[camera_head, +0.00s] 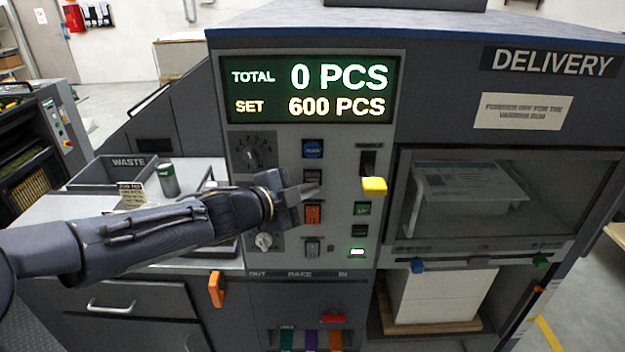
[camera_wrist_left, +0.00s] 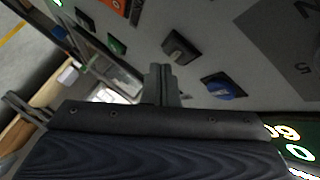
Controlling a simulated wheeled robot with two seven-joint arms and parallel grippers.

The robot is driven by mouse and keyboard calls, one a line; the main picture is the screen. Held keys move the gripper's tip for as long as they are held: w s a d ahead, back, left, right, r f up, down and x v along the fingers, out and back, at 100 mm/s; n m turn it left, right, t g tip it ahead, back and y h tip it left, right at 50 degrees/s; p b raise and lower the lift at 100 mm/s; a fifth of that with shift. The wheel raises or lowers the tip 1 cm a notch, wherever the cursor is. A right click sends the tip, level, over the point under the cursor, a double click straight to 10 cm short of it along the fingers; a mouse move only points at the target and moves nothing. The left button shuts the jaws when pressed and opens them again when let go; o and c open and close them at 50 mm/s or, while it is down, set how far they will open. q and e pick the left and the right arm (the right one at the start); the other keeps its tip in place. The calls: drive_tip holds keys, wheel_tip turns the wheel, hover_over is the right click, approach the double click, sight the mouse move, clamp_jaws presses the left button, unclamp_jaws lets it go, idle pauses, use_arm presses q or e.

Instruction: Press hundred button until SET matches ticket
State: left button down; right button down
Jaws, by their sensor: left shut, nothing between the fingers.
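The display (camera_head: 312,90) on the machine reads TOTAL 0 PCS and SET 600 PCS. Below it a column holds a blue button (camera_head: 312,149), a dark button (camera_head: 312,176), an orange button (camera_head: 313,215) and a grey switch (camera_head: 312,249). Their labels are too small to read, so I cannot tell which is the hundred button. The ticket (camera_head: 131,195) stands on the left counter, its print illegible. My left gripper (camera_head: 311,190) is shut and empty, in front of the panel between the dark and orange buttons. In the left wrist view its fingers (camera_wrist_left: 161,82) point near the dark button (camera_wrist_left: 181,48); contact is unclear.
A yellow-tipped lever (camera_head: 374,186) sticks out right of the buttons. A rotary dial (camera_head: 252,152) and a small knob (camera_head: 263,241) are on the left. A green-labelled can (camera_head: 168,179) stands near the waste bin (camera_head: 110,173). An orange handle (camera_head: 216,289) hangs below.

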use_arm(q)
drive_tip(key=shift+w, duration=0.15)
idle(0.3)
drive_tip(key=shift+w+p, duration=0.3)
drive_tip(key=shift+w+p, duration=0.35)
drive_tip(key=shift+w, duration=0.1)
idle(0.6)
idle(0.3)
drive_tip(key=shift+s+b, duration=0.4)
drive_tip(key=shift+s, duration=0.5)
drive_tip(key=s+b, duration=0.2)
drive_tip(key=s, duration=0.3)
